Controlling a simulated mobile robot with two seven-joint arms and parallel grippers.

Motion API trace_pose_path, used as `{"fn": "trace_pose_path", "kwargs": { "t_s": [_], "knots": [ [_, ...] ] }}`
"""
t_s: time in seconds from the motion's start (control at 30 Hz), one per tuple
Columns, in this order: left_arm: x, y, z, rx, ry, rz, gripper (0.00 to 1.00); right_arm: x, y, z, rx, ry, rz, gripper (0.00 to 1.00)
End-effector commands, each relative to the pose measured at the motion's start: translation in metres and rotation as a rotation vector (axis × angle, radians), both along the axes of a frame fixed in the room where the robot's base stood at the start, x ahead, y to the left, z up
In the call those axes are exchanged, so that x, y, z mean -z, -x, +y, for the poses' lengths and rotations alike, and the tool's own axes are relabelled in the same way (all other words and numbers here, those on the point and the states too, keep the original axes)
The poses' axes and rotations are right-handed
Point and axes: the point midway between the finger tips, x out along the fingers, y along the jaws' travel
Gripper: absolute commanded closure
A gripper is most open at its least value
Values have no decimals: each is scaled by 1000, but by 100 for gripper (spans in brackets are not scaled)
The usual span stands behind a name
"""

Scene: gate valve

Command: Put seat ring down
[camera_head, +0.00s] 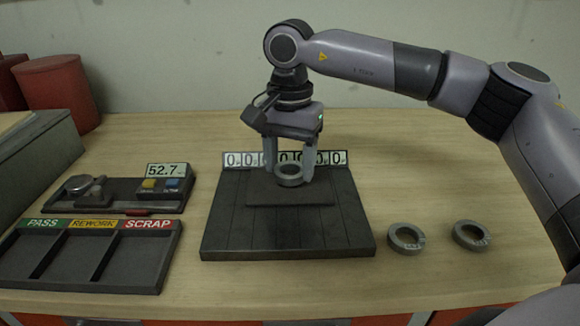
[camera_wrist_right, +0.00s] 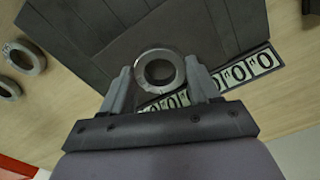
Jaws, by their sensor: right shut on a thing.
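My right gripper (camera_head: 289,172) is shut on a grey seat ring (camera_head: 290,181), one finger on each side of it. The ring is over the raised dark pad (camera_head: 290,197) of the black slatted plate (camera_head: 225,225), near the pad's back edge. I cannot tell whether the ring touches the pad. In the right wrist view the ring (camera_wrist_right: 160,72) sits between the fingertips (camera_wrist_right: 160,80), its hole facing the camera. Two more seat rings lie on the table right of the plate, one nearer (camera_head: 407,239) and one farther right (camera_head: 472,235). My left gripper is not in view.
A number display (camera_head: 240,160) stands along the plate's back edge. At left are a gauge device (camera_head: 130,193) reading 52.7 and a sorting tray (camera_head: 95,265) labelled PASS, REWORK and SCRAP, its compartments empty. A red bin (camera_head: 57,92) stands behind. The table front right is clear.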

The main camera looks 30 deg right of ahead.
Motion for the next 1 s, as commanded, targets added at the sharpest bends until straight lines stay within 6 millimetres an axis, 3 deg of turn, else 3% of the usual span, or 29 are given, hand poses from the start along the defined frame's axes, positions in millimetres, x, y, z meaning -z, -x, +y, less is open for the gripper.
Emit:
{"fn": "trace_pose_path", "kwargs": {
  "t_s": [0.1,0.47,0.5,0.57,0.87,1.0],
  "knots": [
    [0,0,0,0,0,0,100,14,0,0,0,0,0,77],
    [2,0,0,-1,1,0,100,18,0,0,-1,-1,-1,77],
    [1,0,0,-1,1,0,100,18,0,0,-1,0,-1,30],
    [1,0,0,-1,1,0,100,17,0,0,0,0,-1,14],
    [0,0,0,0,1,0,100,16,0,0,-1,0,-1,14],
    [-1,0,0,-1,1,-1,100,4,-1,0,0,-2,-4,14]
  ]
}}
